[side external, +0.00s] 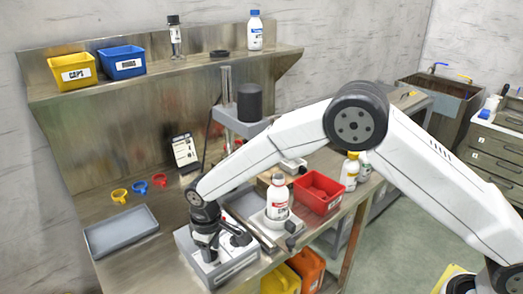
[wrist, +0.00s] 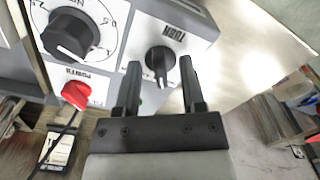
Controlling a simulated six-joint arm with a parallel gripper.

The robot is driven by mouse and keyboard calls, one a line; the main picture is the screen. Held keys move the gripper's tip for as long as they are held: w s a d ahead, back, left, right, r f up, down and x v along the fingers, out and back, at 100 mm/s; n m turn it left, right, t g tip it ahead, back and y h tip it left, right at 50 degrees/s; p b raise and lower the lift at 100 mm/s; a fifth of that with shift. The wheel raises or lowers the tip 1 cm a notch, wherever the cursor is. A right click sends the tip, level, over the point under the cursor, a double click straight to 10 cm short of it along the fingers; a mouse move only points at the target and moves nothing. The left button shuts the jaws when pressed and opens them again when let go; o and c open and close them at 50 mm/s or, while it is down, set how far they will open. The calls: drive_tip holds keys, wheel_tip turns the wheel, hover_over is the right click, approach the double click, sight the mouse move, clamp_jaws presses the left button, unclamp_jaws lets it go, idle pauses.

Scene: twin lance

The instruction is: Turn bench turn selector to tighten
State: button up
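The turn selector (wrist: 159,60) is a black knob with a pointer ridge on a white plate lettered "TURN", in the upper middle of the wrist view. Its ridge points toward the bottom of that picture. My gripper (wrist: 160,68) is open, with one black finger on each side of the knob in the picture; I cannot tell whether either touches it. In the side external view, my gripper (side external: 206,250) is low over the grey control box (side external: 240,268) on the bench. It hides the selector there. The tighten mark is not readable.
A larger numbered dial (wrist: 70,38) and a red power knob (wrist: 76,94) sit left of the selector in the wrist view. A white bottle (side external: 277,200), red bin (side external: 320,193) and grey tray (side external: 121,232) stand near the box.

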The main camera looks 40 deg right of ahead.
sight(212, 250)
drive_tip(key=shift+r, duration=0.1)
drive_tip(key=shift+r, duration=3.8)
drive_tip(key=s+d+r+m+t, duration=0.1)
drive_tip(key=s+d, duration=0.2)
drive_tip(key=d, duration=0.4)
drive_tip(key=s+d+r+m, duration=0.1)
drive_tip(key=s+d+m, duration=0.15)
drive_tip(key=d, duration=0.35)
drive_tip(key=s+d+m+t, duration=0.1)
drive_tip(key=s+d+m, duration=0.1)
drive_tip(key=s+d, duration=0.8)
drive_tip(key=s, duration=0.5)
drive_tip(key=shift+d+f+m+t, duration=0.15)
drive_tip(key=shift+f+m+t, duration=0.05)
drive_tip(key=shift+m+t, duration=0.15)
